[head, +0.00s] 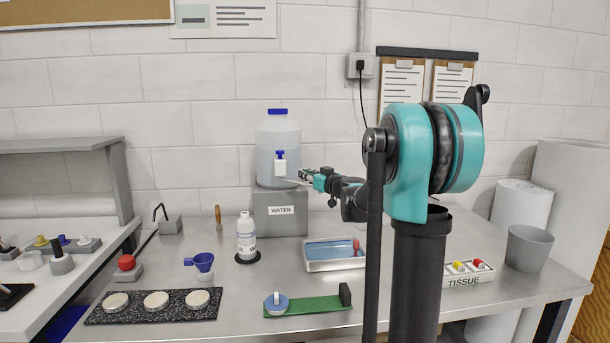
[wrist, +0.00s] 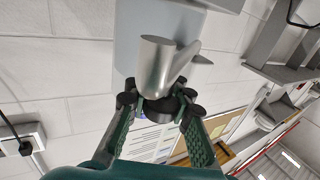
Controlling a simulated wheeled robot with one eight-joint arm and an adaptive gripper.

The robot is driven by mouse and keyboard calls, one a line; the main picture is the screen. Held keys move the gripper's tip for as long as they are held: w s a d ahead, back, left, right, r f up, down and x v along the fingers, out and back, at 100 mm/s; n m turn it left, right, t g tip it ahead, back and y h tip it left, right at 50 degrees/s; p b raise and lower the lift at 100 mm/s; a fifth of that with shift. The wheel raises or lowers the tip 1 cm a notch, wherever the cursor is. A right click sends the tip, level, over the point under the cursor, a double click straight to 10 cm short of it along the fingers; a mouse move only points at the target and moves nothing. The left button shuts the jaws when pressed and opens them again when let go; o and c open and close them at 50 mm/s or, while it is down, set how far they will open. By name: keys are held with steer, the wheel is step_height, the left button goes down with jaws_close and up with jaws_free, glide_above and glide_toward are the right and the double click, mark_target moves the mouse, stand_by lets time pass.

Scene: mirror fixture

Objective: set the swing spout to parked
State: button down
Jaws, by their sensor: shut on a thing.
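The swing spout (wrist: 155,68) shows in the wrist view as a silver cylinder with a short side arm and a dark end piece. My gripper (wrist: 160,106) has its two fingers on either side of that dark end and is shut on it. In the head view, my gripper (head: 304,176) reaches left to the front of the water jug (head: 277,140), just right of its white tap with a blue top (head: 280,162). The spout is small and grey there, and its exact direction is hard to tell.
The jug stands on a grey box marked WATER (head: 281,222). A wall socket (head: 361,66) is above.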

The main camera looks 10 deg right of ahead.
steer(key=shift+s+a+h, duration=0.1)
steer(key=shift+s+h, duration=0.05)
steer(key=shift+h, duration=0.15)
steer(key=shift+s+a+m+t+h, duration=0.4)
steer(key=shift+s+m+t+h, duration=0.15)
steer(key=shift+m+h, duration=0.25)
steer(key=shift+s+a+m+t+h, duration=0.3)
steer(key=shift+m+h, duration=0.25)
steer(key=shift+h, duration=0.3)
steer(key=shift+s+a+m+t+h, duration=0.15)
steer(key=shift+s+a+m+h, duration=0.15)
steer(key=shift+m+h, duration=0.4)
steer(key=shift+s+a+m+h, duration=0.2)
steer(key=shift+a+m+h, duration=0.15)
steer(key=shift+h, duration=0.6)
steer(key=shift+s+a+m+g+h, duration=0.25)
steer(key=shift+a+m+h, duration=0.55)
steer(key=shift+h, duration=0.55)
steer(key=shift+s+a+m+g+h, duration=0.15)
steer(key=shift+s+a+m+h, duration=0.3)
steer(key=shift+m+h, duration=0.7)
steer(key=shift+s+a+m+g+h, duration=0.2)
steer(key=shift+a+m+h, duration=0.55)
steer(key=shift+h, duration=0.75)
steer(key=shift+a, duration=0.1)
